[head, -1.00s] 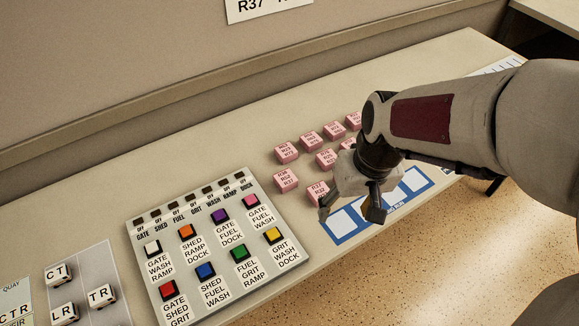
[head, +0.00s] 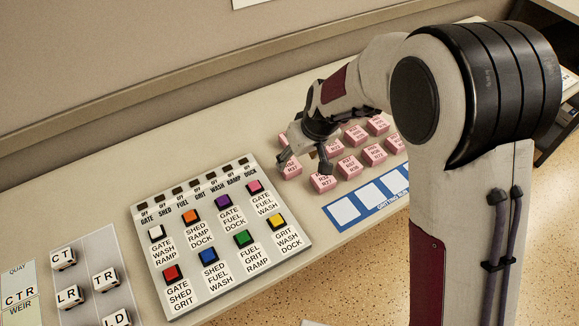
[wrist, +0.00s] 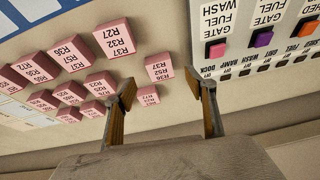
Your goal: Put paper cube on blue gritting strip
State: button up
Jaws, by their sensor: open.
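My gripper (head: 305,162) is open and empty over the left end of the rows. In the wrist view, the fingers (wrist: 164,95) stand either side of a cube (wrist: 158,67) and a smaller-looking cube (wrist: 147,95) behind it. Contact cannot be told. My gripper partly covers the back-row cubes in the head view.
A button panel (head: 301,238) with coloured buttons lies left of the cubes. Lettered white cubes (head: 106,280) sit on a grey board further left. A wall (head: 120,70) rises behind the desk. The desk's front edge runs close to the strip.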

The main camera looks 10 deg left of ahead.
aim_at(290, 165)
jog(key=shift+w+a+r+n, duration=0.2)
jog(key=shift+w+n, duration=0.1)
jog(key=shift+w, duration=0.2)
jog(key=shift+x, duration=1.25)
jog(key=shift+f, duration=0.2)
jog(key=shift+x, duration=2.45)
jog(key=shift+a, duration=0.1)
